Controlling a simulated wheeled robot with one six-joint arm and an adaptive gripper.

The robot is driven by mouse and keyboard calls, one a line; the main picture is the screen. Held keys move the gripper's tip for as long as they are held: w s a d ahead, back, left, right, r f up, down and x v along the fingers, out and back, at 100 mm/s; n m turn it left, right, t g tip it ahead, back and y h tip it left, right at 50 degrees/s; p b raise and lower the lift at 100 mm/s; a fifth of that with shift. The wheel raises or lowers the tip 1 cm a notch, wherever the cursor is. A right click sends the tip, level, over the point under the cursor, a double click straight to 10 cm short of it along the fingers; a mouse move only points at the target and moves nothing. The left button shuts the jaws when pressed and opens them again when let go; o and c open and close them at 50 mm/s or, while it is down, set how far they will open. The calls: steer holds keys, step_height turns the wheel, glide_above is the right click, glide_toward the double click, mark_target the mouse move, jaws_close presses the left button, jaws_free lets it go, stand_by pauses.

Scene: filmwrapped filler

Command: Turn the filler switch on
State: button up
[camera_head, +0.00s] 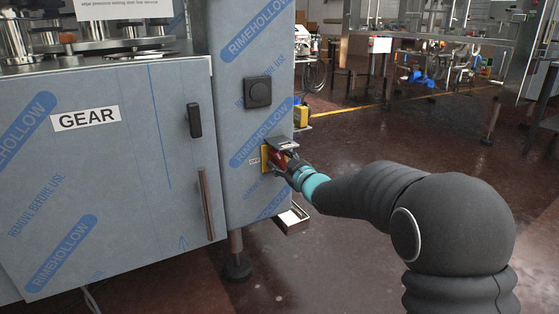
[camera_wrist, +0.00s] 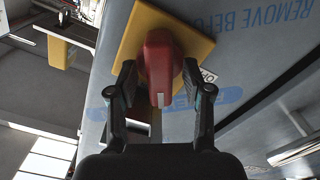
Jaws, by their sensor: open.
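The filler switch is a red rotary handle (camera_wrist: 159,68) on a yellow square plate (camera_wrist: 188,40), mounted on the film-wrapped cabinet. In the head view the red handle (camera_head: 278,160) and yellow plate (camera_head: 265,158) sit low on the narrow right column, partly hidden by my gripper (camera_head: 284,163). In the wrist view my gripper (camera_wrist: 160,92) is open, with one finger on each side of the red handle. Whether the fingers touch it I cannot tell. A white label beside the plate is partly hidden by a finger.
The left cabinet door (camera_head: 110,200) carries a GEAR label, a black latch (camera_head: 194,120) and a long handle (camera_head: 206,204). A small metal tray (camera_head: 292,220) is below the switch.

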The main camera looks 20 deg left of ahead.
steer(key=shift+w+a, duration=0.2)
steer(key=shift+a, duration=0.05)
jaws_close()
steer(key=shift+r+m+p, duration=0.1)
steer(key=shift+m+p, duration=0.6)
steer(key=shift+m, duration=0.6)
steer(key=shift+m+p, duration=0.7)
steer(key=shift+m, duration=0.8)
steer(key=shift+w+d+m, duration=0.1)
steer(key=shift+m, duration=0.2)
